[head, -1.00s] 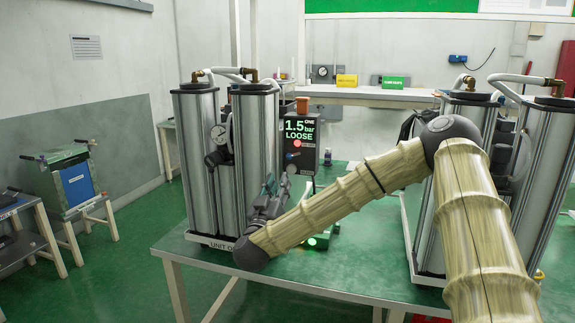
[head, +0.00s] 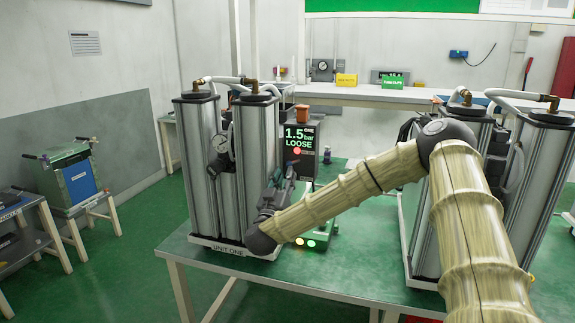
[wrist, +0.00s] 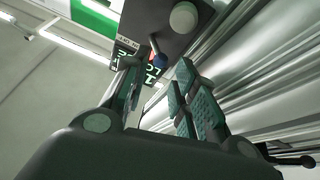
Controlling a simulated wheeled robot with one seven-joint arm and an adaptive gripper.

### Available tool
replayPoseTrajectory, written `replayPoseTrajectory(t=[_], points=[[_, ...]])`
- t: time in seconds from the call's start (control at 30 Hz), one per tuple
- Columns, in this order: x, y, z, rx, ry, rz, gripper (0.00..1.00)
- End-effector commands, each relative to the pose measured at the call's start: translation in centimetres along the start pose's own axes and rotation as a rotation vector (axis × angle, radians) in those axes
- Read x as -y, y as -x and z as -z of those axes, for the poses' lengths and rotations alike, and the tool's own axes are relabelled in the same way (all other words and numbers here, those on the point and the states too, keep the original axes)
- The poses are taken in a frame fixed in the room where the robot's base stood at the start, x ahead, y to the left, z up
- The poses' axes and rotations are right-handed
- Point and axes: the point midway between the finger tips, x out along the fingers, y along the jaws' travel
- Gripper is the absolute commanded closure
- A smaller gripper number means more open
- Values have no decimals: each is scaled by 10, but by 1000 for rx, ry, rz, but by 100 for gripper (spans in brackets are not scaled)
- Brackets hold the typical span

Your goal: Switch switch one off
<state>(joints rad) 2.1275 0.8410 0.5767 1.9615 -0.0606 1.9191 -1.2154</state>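My gripper (head: 284,178) is at the box's lower front in the head view and hides the lever there. In the wrist view my gripper (wrist: 157,80) is open, with nothing between its fingers. The lever tip shows beyond the fingertips; I cannot tell whether they touch.
The silver columns (head: 257,150) with a gauge (head: 221,144) stand close left of my gripper. A green base with lit lamps (head: 305,243) sits below my forearm. A second column unit (head: 428,200) stands to the right on the green table (head: 300,272).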

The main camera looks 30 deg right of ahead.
Motion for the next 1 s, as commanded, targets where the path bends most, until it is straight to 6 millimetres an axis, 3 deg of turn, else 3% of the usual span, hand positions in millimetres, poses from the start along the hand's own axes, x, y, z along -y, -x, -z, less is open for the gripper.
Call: replayPoseTrajectory(t=[0.1,0.3,0.7,0.87,1.0], points=[[-1,-19,1,1,0,-2,72],[-1,-38,1,0,0,-1,72],[0,-43,0,0,0,0,72],[0,-43,0,0,0,0,99],[0,-43,0,0,0,0,100]])
